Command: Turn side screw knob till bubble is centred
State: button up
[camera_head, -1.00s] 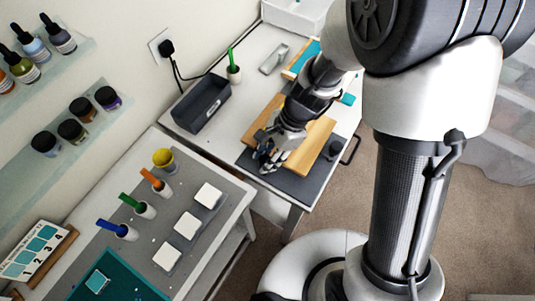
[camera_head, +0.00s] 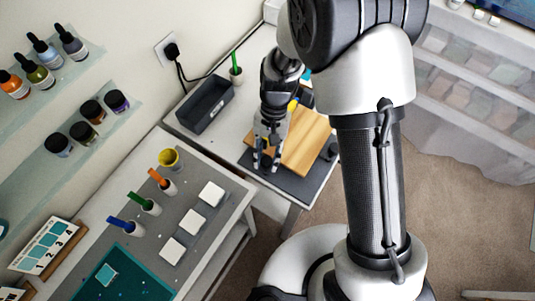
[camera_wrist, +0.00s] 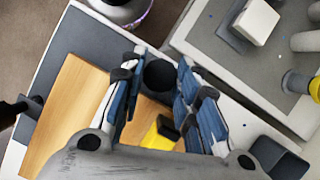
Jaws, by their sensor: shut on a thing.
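A wooden board (camera_head: 304,142) lies on a dark grey mat (camera_head: 296,187) on the far table; it also shows in the wrist view (camera_wrist: 72,105). A round black knob (camera_wrist: 159,75) stands at the board's edge. My gripper (camera_wrist: 163,60) has its fingers on both sides of this knob and is shut on it; in the head view my gripper (camera_head: 265,162) hides most of it. A second dark knob (camera_head: 330,152) is at the board's right side. A small yellow and black piece (camera_wrist: 160,133) sits on the board, partly hidden by my gripper. I cannot make out a bubble.
A dark open bin (camera_head: 206,104) and a green pen in a holder (camera_head: 236,70) stand behind on the far table. The near table holds several white blocks (camera_head: 211,194), a yellow cup (camera_head: 169,159) and pens in holders.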

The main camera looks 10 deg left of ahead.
jog(key=n, duration=0.2)
jog(key=n+h, duration=0.1)
jog(key=shift+w+a+r+n+p, duration=0.1)
jog(key=shift+a+r+n+p, duration=0.05)
jog(key=shift+n+p, duration=0.2)
jog(key=shift+a+n+t+h, duration=0.1)
jog(key=shift+n+t+h, duration=0.45)
jog(key=shift+n, duration=1.2)
jog(key=shift+h, duration=0.25)
jog(key=o, duration=1.1)
jog(key=shift+c, duration=0.2)
jog(key=v, duration=1.1)
jog(key=shift+w+r, duration=0.2)
jog(key=shift+r, duration=0.2)
